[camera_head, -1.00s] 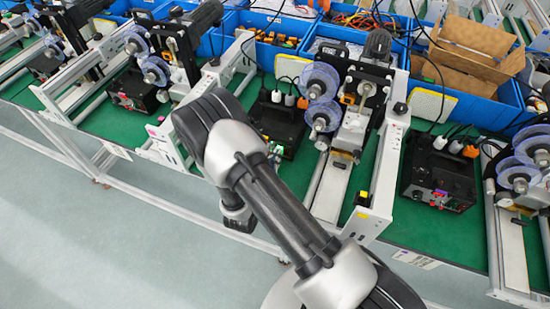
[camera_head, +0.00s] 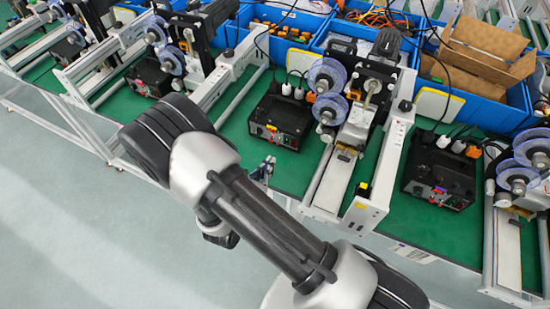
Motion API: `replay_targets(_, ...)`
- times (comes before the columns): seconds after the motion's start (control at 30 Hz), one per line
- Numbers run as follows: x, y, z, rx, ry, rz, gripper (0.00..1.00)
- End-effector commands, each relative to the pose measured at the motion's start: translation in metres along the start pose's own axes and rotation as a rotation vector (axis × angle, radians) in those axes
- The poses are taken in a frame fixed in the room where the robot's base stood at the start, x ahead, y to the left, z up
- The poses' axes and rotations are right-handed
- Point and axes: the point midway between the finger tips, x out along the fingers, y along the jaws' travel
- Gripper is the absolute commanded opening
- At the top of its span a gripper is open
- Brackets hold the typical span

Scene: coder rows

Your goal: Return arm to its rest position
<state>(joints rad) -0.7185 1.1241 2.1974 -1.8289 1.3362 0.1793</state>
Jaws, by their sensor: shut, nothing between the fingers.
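My arm reaches from the lower right up to the left across the middle of the view, over the floor and the front edge of the green bench. My gripper (camera_head: 264,170) shows only in part, as small fingers poking out just right of my arm. It looks shut and empty, in front of a black control box. My wrist is mostly hidden behind the arm.
A black control box (camera_head: 281,118) and a coder machine with blue reels (camera_head: 326,76) stand on the green bench (camera_head: 235,138) beyond my arm. Another black box (camera_head: 438,175) stands at right. Blue bins (camera_head: 478,108) line the back. The floor (camera_head: 70,220) at left is clear.

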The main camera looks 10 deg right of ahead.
Motion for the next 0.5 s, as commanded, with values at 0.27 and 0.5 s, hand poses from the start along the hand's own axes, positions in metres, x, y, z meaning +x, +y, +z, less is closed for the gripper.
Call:
replay_targets(0.27,-0.0165,0.0,0.0032,0.001,0.0,0.0,0.0)
replay_targets(0.5,-0.0162,-0.0001,0.0029,0.001,0.0,0.0,0.0)
